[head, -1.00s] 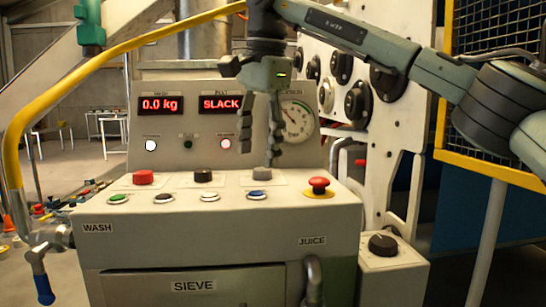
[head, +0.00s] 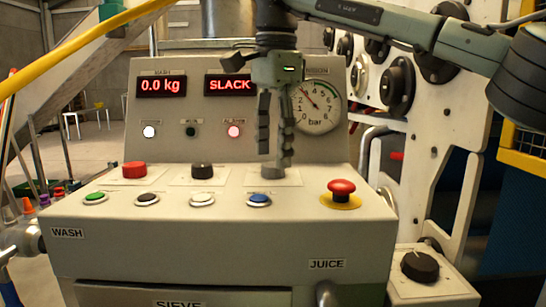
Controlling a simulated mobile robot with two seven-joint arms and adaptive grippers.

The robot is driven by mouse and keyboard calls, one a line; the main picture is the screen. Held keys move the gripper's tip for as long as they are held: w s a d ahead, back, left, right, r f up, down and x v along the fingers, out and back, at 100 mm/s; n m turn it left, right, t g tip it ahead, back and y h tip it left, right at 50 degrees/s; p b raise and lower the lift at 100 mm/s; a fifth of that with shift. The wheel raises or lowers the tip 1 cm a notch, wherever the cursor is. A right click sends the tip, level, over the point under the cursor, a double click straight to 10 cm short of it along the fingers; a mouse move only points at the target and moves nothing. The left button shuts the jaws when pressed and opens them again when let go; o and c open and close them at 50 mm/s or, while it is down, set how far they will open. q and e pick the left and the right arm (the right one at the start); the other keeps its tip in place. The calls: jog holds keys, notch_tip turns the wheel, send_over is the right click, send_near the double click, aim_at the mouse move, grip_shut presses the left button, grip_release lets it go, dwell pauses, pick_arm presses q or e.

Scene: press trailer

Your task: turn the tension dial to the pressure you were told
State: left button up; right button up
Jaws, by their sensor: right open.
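A black round knob with a pale pointer mark (head: 420,266), which looks like the tension dial, sits on a small cream box at the lower right. The round pressure gauge (head: 317,106), marked in bar, is on the upright panel; its needle leans up and left. My right gripper (head: 275,155) is open and empty, fingers pointing down in front of the panel, just above the grey button (head: 272,172). It is well left of the knob and higher up. Its fingers stand just left of the gauge. My left gripper is not in view.
The console top holds a red button (head: 134,170), a black button (head: 202,171), several small coloured buttons and a red mushroom stop button (head: 341,190). The displays read 0.0 kg (head: 161,86) and SLACK (head: 231,86). A yellow hose (head: 80,47) crosses the upper left.

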jog(key=shift+w+f, duration=0.1)
jog(key=shift+f, duration=1)
jog(key=shift+c, duration=0.4)
jog(key=c, duration=1.1)
jog(key=shift+m, duration=0.3)
